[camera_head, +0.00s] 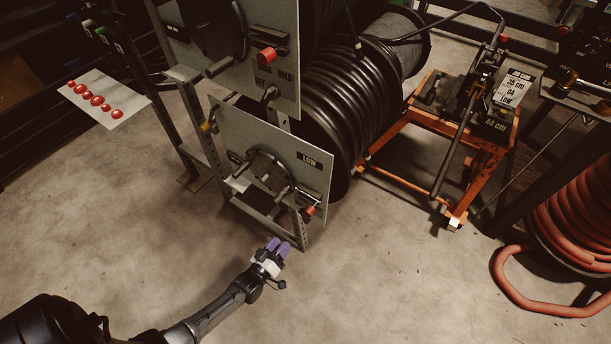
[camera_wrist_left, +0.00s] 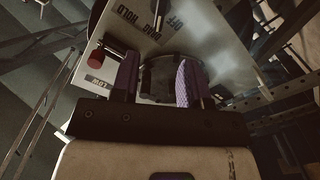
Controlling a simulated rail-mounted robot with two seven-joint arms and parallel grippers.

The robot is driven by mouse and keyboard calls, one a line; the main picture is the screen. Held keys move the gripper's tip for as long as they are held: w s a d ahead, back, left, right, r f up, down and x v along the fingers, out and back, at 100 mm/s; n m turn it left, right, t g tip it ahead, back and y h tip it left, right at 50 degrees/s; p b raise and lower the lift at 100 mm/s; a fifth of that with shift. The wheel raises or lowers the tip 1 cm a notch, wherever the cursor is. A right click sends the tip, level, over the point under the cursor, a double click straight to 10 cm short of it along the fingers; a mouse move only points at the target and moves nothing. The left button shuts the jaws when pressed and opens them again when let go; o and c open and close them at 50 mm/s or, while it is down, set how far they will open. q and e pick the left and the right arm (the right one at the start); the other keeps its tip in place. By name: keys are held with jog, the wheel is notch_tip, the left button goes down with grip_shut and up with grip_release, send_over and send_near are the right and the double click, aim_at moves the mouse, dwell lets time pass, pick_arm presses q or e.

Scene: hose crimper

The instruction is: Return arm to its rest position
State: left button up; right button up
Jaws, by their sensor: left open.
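My left gripper (camera_head: 278,247) has purple finger pads and reaches in from the lower left in the head view. It is over bare floor, just in front of the lower hose reel's panel (camera_head: 300,158). In the left wrist view the gripper (camera_wrist_left: 158,80) is open, with its two purple pads apart and nothing between them. Beyond the pads show the panel's round hub (camera_wrist_left: 172,78) and a red-tipped lever (camera_wrist_left: 98,58). The gripper appears apart from the panel. My right gripper is not in view.
A large black hose reel (camera_head: 340,115) stands behind the panels. An orange cart (camera_head: 400,180) with a crimping tool stands to its right. A red hose (camera_head: 530,300) lies at the far right. A white board with red knobs (camera_head: 105,98) is at the left. The front floor is clear.

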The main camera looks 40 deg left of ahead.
pick_arm(q)
notch_tip(320, 180, down, 7)
jog(key=s+d+m+g+h, duration=0.1)
jog(key=d+m+g+h, duration=0.1)
jog(key=m+g, duration=0.35)
jog(key=s+d+r+m+g+p, duration=0.1)
jog(key=s+d+r+g+p, duration=0.25)
jog(key=r, duration=0.75)
jog(key=s+d+r+m+g+p, duration=0.15)
jog(key=s+r, duration=0.25)
jog(key=r, duration=0.6)
jog(key=s+d+r+m+g+p, duration=0.1)
jog(key=s+d+r+g+p, duration=0.25)
jog(key=r, duration=0.75)
jog(key=s+r+p, duration=0.5)
jog(key=s+p, duration=0.1)
jog(key=s, duration=0.1)
notch_tip(320, 180, up, 37)
jog(key=p, duration=3.7)
jog(key=shift+d+r, duration=0.15)
jog(key=shift+d, duration=0.1)
